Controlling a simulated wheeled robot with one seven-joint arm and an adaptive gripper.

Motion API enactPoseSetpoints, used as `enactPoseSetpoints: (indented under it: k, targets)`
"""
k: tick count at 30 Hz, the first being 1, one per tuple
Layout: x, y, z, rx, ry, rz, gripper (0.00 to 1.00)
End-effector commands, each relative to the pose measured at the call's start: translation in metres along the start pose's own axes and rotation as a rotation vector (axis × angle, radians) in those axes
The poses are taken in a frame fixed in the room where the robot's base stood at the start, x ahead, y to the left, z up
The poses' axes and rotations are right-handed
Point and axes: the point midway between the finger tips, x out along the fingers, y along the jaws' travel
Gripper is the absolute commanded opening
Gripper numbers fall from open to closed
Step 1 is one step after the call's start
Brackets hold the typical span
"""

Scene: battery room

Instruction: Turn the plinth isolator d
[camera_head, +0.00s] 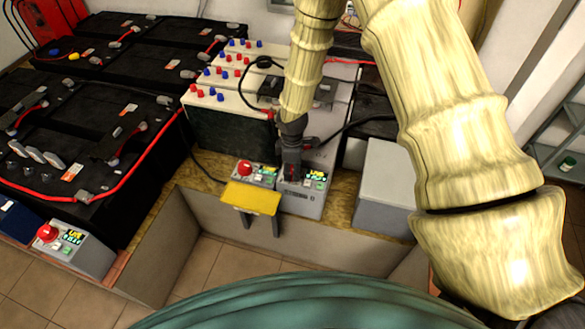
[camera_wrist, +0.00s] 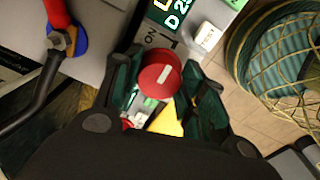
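The plinth isolator d is a grey box (camera_head: 303,203) with a lit green-and-white display, in the middle of the head view. In the wrist view its display (camera_wrist: 172,18) reads "D 25", partly cut off. Its red round knob (camera_wrist: 158,80) has a short white mark, and an "ON" label sits above it. My gripper (camera_head: 291,172) points down over this box and hides its knob in the head view. In the wrist view my gripper (camera_wrist: 166,88) is open, with its dark fingers on either side of the knob. Contact with the knob cannot be told.
A similar box with a red knob (camera_head: 244,167) and a yellow plate (camera_head: 250,198) stand close at the left. A third isolator (camera_head: 75,248) is at lower left. Batteries (camera_head: 235,125) with cables stand behind. A grey box (camera_head: 385,185) is at the right.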

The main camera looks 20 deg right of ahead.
Motion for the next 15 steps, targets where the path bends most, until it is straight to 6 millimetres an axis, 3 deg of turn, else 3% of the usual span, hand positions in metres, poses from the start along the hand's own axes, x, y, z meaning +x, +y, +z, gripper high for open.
enactPoseSetpoints:
  k: [1,3,4,15]
  targets:
    - [-0.0004,0.0006,-0.0004,-0.001,0.001,0.001,0.48]
    - [-0.0003,0.0005,-0.0003,0.000,0.001,0.001,0.61]
    - [-0.0003,0.0004,-0.0003,0.000,0.001,0.001,0.63]
    - [-0.0034,0.0006,-0.0002,0.001,0.000,0.001,0.63]
